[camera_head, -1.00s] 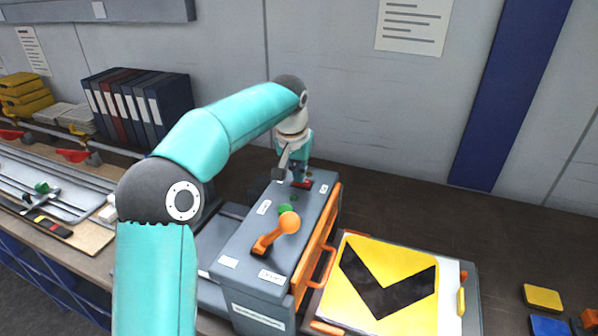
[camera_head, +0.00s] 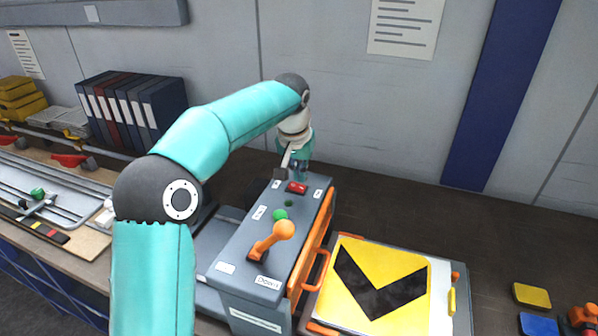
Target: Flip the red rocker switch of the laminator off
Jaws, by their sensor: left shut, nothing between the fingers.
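The laminator (camera_head: 262,262) is a grey box with an orange side, standing on the bench. The red rocker switch (camera_head: 297,188) is at the far end of its top. An orange lever (camera_head: 270,240) and a green button (camera_head: 280,214) are nearer on the same top. My left gripper (camera_head: 288,174) is shut and empty, pointing down just above and left of the switch. I cannot tell whether it touches the switch or which way the rocker is tipped. My right gripper is out of view.
A board with a yellow and black chevron sign (camera_head: 372,290) lies right of the laminator. Black and red binders (camera_head: 130,108) stand at the back left. Yellow (camera_head: 531,296) and blue (camera_head: 540,325) blocks lie at the lower right. The bench behind the sign is clear.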

